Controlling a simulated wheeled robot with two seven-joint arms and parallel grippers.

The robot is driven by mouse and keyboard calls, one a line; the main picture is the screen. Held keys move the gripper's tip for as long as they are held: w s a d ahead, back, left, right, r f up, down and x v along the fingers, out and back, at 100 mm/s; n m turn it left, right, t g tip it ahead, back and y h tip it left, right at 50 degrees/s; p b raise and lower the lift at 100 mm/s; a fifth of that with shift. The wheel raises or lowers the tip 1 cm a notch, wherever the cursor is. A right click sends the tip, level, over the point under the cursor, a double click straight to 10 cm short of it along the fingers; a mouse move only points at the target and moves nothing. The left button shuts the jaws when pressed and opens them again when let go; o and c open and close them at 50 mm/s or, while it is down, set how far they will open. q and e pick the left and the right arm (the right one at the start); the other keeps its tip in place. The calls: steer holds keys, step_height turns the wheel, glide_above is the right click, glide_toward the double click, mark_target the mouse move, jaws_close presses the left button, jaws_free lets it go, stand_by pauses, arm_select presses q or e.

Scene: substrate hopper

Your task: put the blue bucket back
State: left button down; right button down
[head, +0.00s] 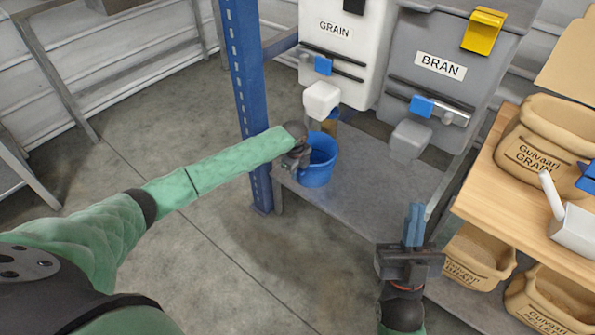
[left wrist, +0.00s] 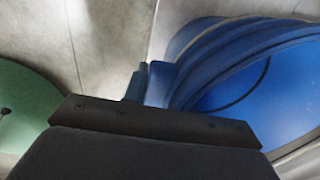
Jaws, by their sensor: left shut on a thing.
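The blue bucket (head: 321,168) is upright at the left end of the grey bench, in front of and below the white GRAIN hopper's spout. My left gripper (head: 304,156) is shut on the bucket's left side, at its rim. In the left wrist view the bucket's blue wall and inside (left wrist: 250,85) fill the right, with the finger pads (left wrist: 155,85) against its edge. I cannot tell whether its base touches the bench. My right gripper (head: 414,225) is empty in front of the bench, its blue fingers close together.
The white GRAIN hopper (head: 345,50) and grey BRAN hopper (head: 440,75) stand behind the grey bench (head: 370,195). A blue post (head: 246,85) rises by the bench's left end. A wooden shelf (head: 500,205) with sacks and a white scoop (head: 570,225) is at right. The floor at left is clear.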

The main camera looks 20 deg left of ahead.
arm_select(q)
steer(key=c, duration=1.1)
jaws_free()
